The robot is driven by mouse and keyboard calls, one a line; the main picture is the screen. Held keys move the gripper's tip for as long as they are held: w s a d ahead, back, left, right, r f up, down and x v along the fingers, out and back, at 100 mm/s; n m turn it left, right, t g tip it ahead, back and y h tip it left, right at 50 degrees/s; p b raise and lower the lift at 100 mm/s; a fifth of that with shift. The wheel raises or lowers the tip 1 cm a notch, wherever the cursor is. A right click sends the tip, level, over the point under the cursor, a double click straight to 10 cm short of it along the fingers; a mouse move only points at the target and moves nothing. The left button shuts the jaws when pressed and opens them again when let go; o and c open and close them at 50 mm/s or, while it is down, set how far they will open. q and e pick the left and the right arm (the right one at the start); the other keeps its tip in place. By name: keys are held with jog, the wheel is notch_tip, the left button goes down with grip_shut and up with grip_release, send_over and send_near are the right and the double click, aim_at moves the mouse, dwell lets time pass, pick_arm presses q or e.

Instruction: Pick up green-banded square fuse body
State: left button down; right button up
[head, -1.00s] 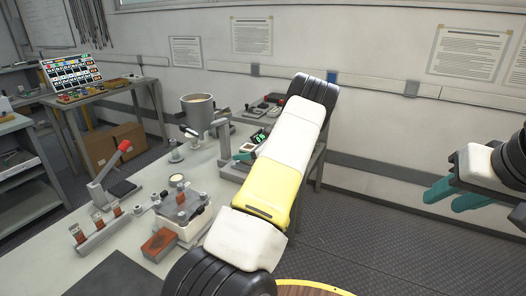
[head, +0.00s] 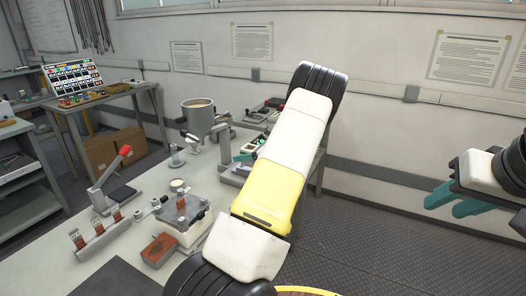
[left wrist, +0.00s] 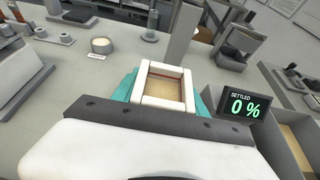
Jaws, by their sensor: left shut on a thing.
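In the left wrist view my left gripper (left wrist: 165,95) is shut on a square, white-walled fuse body (left wrist: 150,103). Its open top faces the camera and shows a sand-coloured inside. A teal finger presses on each side of it; no green band can be made out from here. In the head view a teal finger of my left gripper (head: 244,157) shows beside my yellow and white arm, which hides the rest and the fuse body. My right gripper (head: 455,200) is open and empty at the right, away from the bench.
A display (left wrist: 245,105) reading "SETTLED 0 %" stands close right of the held body. On the bench (head: 110,262) are a red-handled lever fixture (head: 108,180), a clamp block (head: 183,212), a brown block (head: 159,250) and a grey pot (head: 198,116). A colourful slanted rack (head: 73,76) stands behind left.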

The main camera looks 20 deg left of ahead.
pick_arm(q)
jog(key=s+d+r, duration=0.1)
jog(key=s+d, duration=0.6)
jog(key=s, duration=0.3)
jog(key=shift+s, duration=0.4)
